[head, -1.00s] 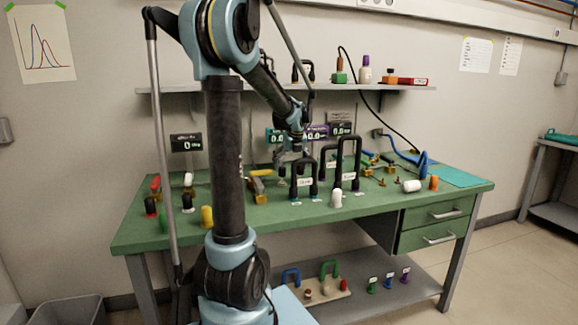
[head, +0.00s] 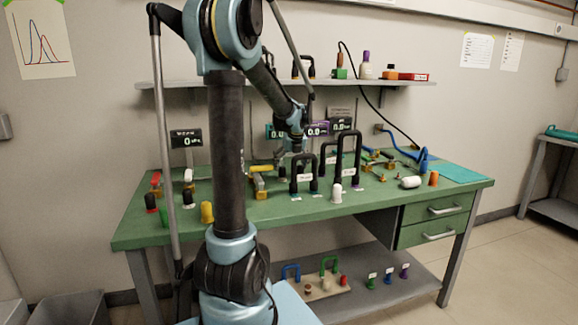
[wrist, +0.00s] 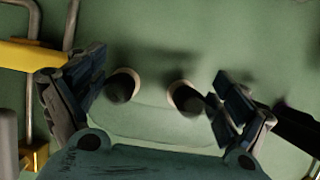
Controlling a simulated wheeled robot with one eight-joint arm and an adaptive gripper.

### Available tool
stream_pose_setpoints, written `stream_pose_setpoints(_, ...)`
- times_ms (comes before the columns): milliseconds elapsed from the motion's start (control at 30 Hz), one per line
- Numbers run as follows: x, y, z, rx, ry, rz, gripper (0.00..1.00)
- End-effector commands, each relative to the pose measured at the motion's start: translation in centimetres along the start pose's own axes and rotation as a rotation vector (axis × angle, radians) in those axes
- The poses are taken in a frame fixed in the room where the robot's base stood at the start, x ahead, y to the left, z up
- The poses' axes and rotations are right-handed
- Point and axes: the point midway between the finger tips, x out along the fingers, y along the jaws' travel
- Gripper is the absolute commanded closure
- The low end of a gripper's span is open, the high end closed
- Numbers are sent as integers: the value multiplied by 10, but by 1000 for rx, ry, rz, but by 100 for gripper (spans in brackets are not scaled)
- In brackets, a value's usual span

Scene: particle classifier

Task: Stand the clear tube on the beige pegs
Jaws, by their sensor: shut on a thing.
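In the wrist view my gripper (wrist: 160,100) has its two dark fingers on either side of two dark round stubs with beige rims, the beige pegs: a left one (wrist: 122,85) and a right one (wrist: 185,97). The fingers stand apart, around the pair. The clear tube is held in the gripper, but its outline barely shows against the green surface, and I cannot tell whether it touches the pegs. In the head view my gripper (head: 292,147) is small, over the back of the bench, partly behind black arched tubes.
A small black arch (head: 294,172) and a tall black arch (head: 358,160) stand in front of my gripper on the green bench (head: 260,213). A yellow bar (wrist: 30,53) and metal bracket lie left of the fingers.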

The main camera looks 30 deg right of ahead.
Motion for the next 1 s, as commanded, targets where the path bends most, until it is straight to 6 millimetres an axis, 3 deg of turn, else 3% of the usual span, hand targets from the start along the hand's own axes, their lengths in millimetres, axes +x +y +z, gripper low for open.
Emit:
stream_pose_setpoints(300,6,0,-2,0,0,0,34)
stream_pose_setpoints(333,6,0,-2,0,0,0,3)
stream_pose_setpoints(367,6,0,-2,0,0,0,0)
stream_pose_setpoints(767,4,0,-2,0,0,0,0)
stream_pose_setpoints(1000,-23,0,-3,2,0,0,0)
